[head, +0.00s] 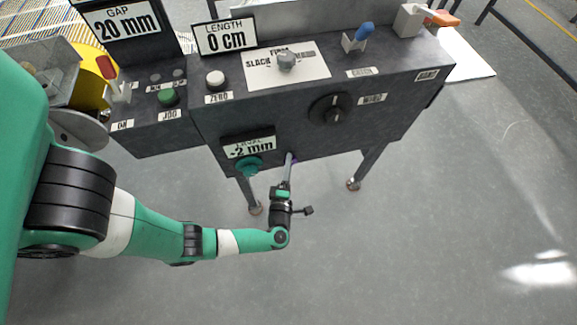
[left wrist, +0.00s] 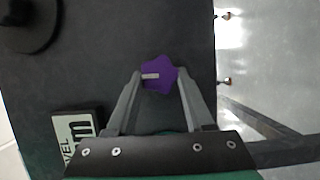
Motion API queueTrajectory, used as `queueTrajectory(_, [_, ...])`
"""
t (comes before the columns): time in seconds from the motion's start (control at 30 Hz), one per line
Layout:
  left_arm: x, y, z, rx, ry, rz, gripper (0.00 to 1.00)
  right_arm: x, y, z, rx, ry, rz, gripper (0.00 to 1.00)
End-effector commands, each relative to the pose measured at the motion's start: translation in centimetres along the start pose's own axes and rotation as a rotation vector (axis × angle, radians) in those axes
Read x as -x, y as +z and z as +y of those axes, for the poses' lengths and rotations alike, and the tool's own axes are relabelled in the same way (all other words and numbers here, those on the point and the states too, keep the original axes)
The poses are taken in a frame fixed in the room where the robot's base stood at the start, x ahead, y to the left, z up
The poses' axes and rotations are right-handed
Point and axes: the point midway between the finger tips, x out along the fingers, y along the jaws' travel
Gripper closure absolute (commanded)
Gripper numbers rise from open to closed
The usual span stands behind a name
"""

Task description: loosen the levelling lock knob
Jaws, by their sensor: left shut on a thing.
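The levelling lock knob is a purple lobed knob (left wrist: 158,75) with a pale mark, on the dark front face of the machine. In the head view only a bit of purple (head: 295,158) shows beside my fingertips, low on the front panel. My left gripper (head: 289,160) reaches up to it from below. In the left wrist view its two fingers (left wrist: 159,74) stand on either side of the knob and are shut on it. My right gripper is in neither view.
Left of the knob are a level display (head: 249,147) reading -2 mm and a teal knob (head: 246,166). A large black dial (head: 331,109) sits above right. Machine legs (head: 368,165) stand on open grey floor.

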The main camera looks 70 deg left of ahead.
Motion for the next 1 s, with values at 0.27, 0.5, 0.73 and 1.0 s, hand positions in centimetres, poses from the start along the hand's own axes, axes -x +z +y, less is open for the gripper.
queueTrajectory(0.27, [0.0, -0.02, -0.01, 0.025, 0.01, 0.001, 1.0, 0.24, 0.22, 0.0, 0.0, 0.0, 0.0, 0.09])
queueTrajectory(0.5, [-0.01, -0.01, 0.01, 0.025, 0.01, 0.001, 1.0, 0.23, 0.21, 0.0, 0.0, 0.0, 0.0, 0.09])
queueTrajectory(0.73, [-0.01, -0.01, 0.0, 0.024, 0.009, 0.001, 0.18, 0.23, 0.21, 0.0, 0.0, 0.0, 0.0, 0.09])
queueTrajectory(1.0, [0.1, 0.02, 0.0, 0.023, 0.009, 0.0, 0.18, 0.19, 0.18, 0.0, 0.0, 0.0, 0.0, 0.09])
